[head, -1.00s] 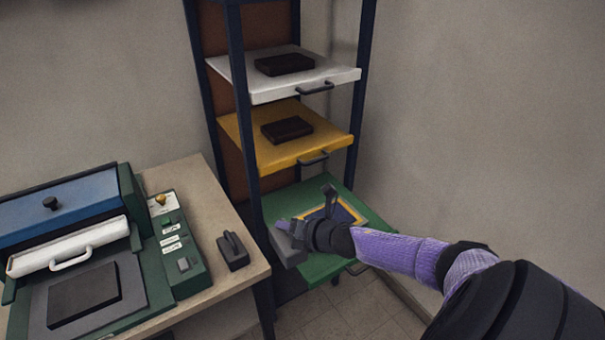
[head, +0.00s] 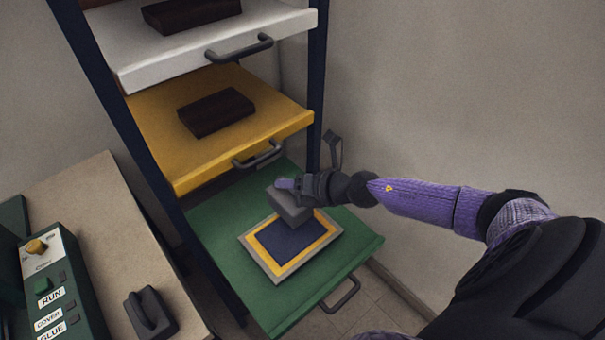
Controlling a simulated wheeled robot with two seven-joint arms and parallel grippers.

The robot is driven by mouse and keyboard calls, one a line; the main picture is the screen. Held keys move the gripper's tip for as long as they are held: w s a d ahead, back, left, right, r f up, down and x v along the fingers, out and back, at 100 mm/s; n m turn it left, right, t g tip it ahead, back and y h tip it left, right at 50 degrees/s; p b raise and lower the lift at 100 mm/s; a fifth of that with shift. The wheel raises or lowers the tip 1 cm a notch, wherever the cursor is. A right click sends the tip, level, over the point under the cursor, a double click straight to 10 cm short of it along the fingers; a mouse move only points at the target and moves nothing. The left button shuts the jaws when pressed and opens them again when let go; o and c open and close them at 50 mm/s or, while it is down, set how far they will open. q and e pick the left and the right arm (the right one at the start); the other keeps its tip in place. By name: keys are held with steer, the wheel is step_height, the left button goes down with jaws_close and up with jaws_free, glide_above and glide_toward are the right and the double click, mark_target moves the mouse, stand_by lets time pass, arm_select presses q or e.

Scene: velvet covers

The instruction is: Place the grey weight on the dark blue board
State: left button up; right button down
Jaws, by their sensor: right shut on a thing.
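The dark blue board (head: 287,243) lies flat on the green drawer shelf (head: 215,225), inside a yellow and grey border (head: 258,260). My right gripper (head: 290,187) comes in from the right and is shut on the grey weight (head: 288,207). The weight is over the back right part of the bordered board. I cannot tell whether it touches the board or hangs just above it. My left gripper is not in view.
A yellow shelf (head: 160,130) and a white shelf (head: 160,70), each with a dark block, are above the green one. A dark blue post (head: 120,130) stands at left. A table (head: 85,215) holds a dark handled object (head: 151,312) and a control panel (head: 50,280).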

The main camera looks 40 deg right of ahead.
mark_target(289, 202)
step_height(289, 202, down, 5)
steer(key=b, duration=0.3)
steer(key=shift+s+a+f, duration=0.15)
step_height(289, 202, down, 4)
steer(key=b, duration=0.2)
steer(key=shift+b, duration=0.4)
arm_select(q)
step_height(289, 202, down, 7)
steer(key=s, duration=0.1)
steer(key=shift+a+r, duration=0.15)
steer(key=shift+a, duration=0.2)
arm_select(e)
steer(key=c, duration=0.6)
jaws_free()
steer(key=shift+r, duration=0.2)
arm_select(q)
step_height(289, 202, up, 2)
steer(key=p, duration=0.2)
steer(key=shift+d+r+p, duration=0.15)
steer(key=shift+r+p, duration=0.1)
steer(key=shift+p, duration=0.1)
arm_select(e)
steer(key=v, duration=1.2)
steer(key=shift+f, duration=0.1)
